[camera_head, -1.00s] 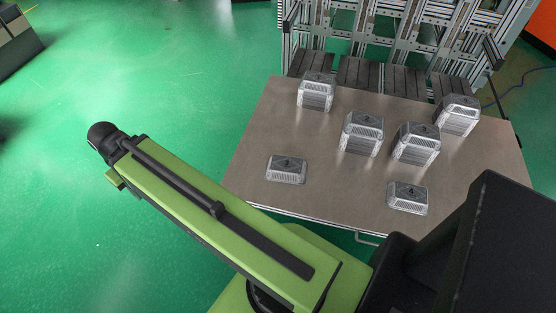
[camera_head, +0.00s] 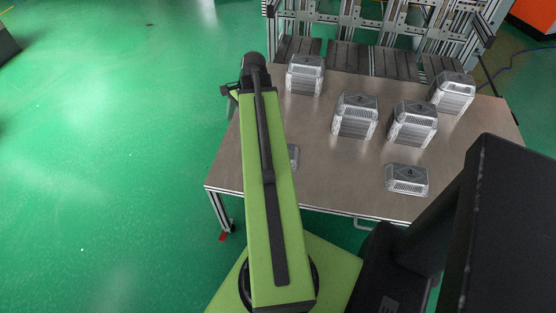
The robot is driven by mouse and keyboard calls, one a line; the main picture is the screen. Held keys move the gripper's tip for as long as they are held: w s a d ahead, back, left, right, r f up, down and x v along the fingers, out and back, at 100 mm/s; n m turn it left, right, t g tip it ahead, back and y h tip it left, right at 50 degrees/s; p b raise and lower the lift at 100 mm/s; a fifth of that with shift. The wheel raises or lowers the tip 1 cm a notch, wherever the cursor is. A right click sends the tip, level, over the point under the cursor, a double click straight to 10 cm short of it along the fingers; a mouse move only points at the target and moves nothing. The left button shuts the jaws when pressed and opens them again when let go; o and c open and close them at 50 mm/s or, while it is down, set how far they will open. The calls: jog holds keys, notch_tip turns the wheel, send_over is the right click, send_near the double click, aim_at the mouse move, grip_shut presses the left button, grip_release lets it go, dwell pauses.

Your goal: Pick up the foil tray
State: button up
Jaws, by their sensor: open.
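Silver foil trays stand on a brown-grey table (camera_head: 334,178). A low single foil tray (camera_head: 294,156) at the left front is mostly hidden behind my arm. Another low foil tray (camera_head: 406,180), with a dark number on top, sits at the right front. Taller stacks of foil trays stand behind them: back left (camera_head: 305,76), middle (camera_head: 355,117), right of middle (camera_head: 412,125) and back right (camera_head: 452,93). My green arm crosses over the table's left part. My gripper cannot be made out; the arm hides the area below its black end joint.
A metal frame with dark slatted panels (camera_head: 375,60) stands along the table's back edge. The green floor (camera_head: 110,170) left of the table is clear. Bare tabletop lies between the two low trays.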

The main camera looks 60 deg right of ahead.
jog(key=s+d+f+m+t+b, duration=0.1)
jog(key=s+d+m, duration=0.45)
jog(key=s, duration=0.25)
jog(key=s+d+f+m+t+b, duration=0.15)
jog(key=s+d+m, duration=0.25)
jog(key=s+d, duration=0.4)
jog(key=b, duration=1.1)
send_over(294, 152)
jog(key=w+a, duration=0.1)
jog(key=w, duration=0.2)
jog(key=shift+g+h, duration=0.25)
jog(key=shift+h, duration=0.05)
jog(key=f, duration=1.1)
jog(key=shift+w+a+f, duration=0.15)
jog(key=shift+a+f, duration=0.05)
jog(key=shift+f, duration=0.1)
jog(key=shift+w+a+f+b, duration=0.1)
jog(key=shift+w+f+b, duration=0.1)
jog(key=shift+w+b, duration=0.1)
jog(key=b+x, duration=0.4)
jog(key=x, duration=0.1)
jog(key=shift+b, duration=0.35)
jog(key=shift+w+r, duration=0.1)
jog(key=shift+c, duration=0.3)
jog(key=c, duration=1)
